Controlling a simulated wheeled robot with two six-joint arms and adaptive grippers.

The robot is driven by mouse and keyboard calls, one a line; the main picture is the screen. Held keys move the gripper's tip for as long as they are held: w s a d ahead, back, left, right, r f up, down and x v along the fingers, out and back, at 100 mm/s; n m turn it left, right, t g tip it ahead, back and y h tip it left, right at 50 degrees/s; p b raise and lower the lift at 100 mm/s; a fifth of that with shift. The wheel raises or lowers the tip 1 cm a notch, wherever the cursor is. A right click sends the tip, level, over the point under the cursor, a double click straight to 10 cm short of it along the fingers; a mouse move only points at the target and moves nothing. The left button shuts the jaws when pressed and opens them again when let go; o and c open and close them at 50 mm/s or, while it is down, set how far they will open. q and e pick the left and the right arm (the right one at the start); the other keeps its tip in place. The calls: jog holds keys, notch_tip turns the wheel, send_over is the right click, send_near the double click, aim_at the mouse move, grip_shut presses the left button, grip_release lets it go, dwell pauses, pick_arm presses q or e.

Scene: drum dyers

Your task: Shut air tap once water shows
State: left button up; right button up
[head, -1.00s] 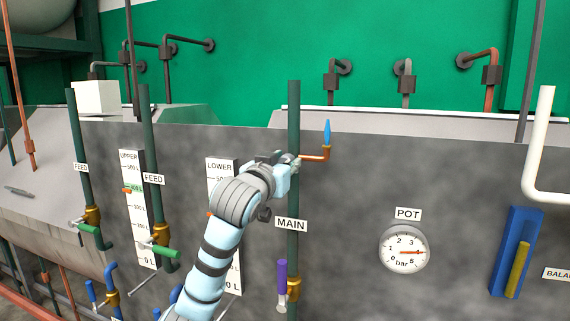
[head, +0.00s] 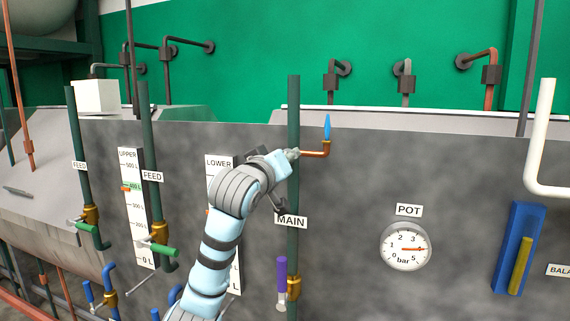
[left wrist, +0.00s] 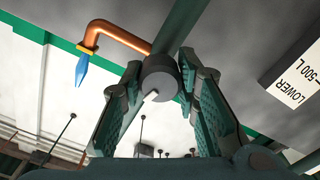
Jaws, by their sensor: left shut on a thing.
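The air tap is on the green MAIN pipe (head: 294,115), with a copper spout (head: 316,154) bent upward. A pointed blue water jet (head: 327,126) stands at its mouth. The left wrist view also shows the spout (left wrist: 125,36), the blue jet (left wrist: 82,69) and the dark round tap body (left wrist: 161,76) with a pale pin at its centre. My left gripper (head: 290,154) is at the tap, its two fingers (left wrist: 160,88) on either side of the tap and shut on it. The handle is mostly hidden between the fingers. My right gripper is not in view.
A purple-handled valve (head: 282,272) sits lower on the MAIN pipe. A POT gauge (head: 405,247) reads near 4 bar. Two FEED pipes with green-handled valves (head: 161,249) stand at left. A blue holder (head: 516,250) and white pipe (head: 541,140) are at right.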

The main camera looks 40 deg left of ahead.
pick_arm(q)
jog(key=shift+n+b, duration=0.65)
jog(key=shift+n, duration=0.85)
jog(key=o, duration=1.2)
jog(key=shift+c, duration=0.2)
jog(key=v, duration=1.2)
